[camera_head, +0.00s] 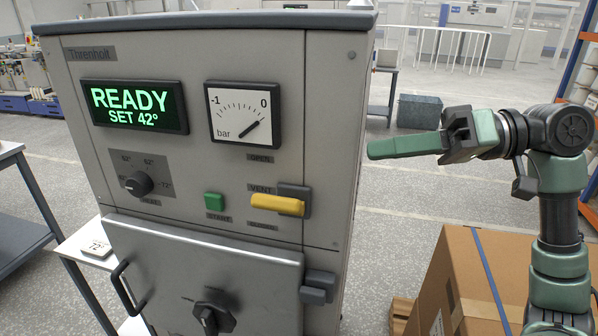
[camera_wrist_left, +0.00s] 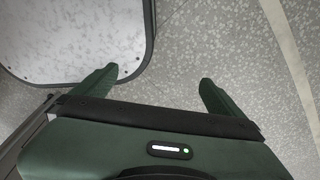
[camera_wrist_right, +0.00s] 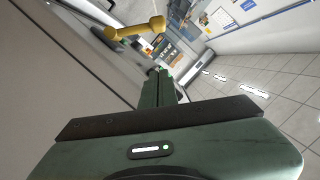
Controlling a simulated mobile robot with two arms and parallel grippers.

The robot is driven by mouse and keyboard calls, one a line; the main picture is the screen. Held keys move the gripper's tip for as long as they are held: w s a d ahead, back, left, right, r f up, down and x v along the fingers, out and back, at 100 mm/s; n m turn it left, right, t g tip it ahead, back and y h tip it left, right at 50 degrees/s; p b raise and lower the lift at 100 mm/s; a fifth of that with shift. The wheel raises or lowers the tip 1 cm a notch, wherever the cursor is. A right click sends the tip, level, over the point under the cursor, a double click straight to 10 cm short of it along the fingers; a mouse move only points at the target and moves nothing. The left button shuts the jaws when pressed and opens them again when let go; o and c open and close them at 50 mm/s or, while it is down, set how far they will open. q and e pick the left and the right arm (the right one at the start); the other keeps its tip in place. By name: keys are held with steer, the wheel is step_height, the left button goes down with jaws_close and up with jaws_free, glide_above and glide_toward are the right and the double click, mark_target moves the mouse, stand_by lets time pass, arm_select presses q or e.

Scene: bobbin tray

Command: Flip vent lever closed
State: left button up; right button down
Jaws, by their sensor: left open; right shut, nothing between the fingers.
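The yellow vent lever (camera_head: 278,205) sits on the front panel of the grey machine (camera_head: 330,130), below the gauge. It extends left, roughly level, from a dark mount (camera_head: 297,198). A VENT label is just above it; the small label below is too blurred to read. My right gripper (camera_head: 370,150) is shut and empty, right of the panel and higher than the lever, apart from it. In the right wrist view the lever (camera_wrist_right: 135,28) shows beyond the shut fingers (camera_wrist_right: 155,75). My left gripper (camera_wrist_left: 158,82) is open and empty over the floor, outside the head view.
The display (camera_head: 134,107) reads READY, SET 42°. The gauge (camera_head: 243,113) needle points near 0. A green button (camera_head: 214,202), a dial (camera_head: 138,184) and a door with a handle (camera_head: 122,288) are on the machine. A cardboard box (camera_head: 450,290) stands at right below my arm.

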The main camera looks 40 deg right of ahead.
mark_target(283, 206)
arm_select(q)
steer(key=s, duration=0.5)
arm_select(e)
steer(key=p+x, duration=0.1)
steer(key=x, duration=0.2)
steer(key=p+x, duration=0.2)
steer(key=x, duration=0.1)
steer(key=p+x, duration=0.1)
steer(key=x, duration=0.2)
steer(key=shift+s+a+r, duration=0.2)
steer(key=shift+a, duration=0.25)
arm_select(q)
steer(key=r, duration=0.1)
steer(key=w+r, duration=0.1)
steer(key=r, duration=0.1)
steer(key=w+r+p, duration=0.1)
steer(key=r, duration=0.1)
arm_select(e)
steer(key=f, duration=0.1)
steer(key=s+a+f, duration=0.1)
steer(key=f, duration=0.1)
steer(key=shift+s+a+f, duration=0.25)
steer(key=shift+s+a, duration=0.1)
steer(key=shift+a, duration=0.05)
arm_select(q)
steer(key=shift+w, duration=0.1)
arm_select(e)
steer(key=shift+w, duration=0.1)
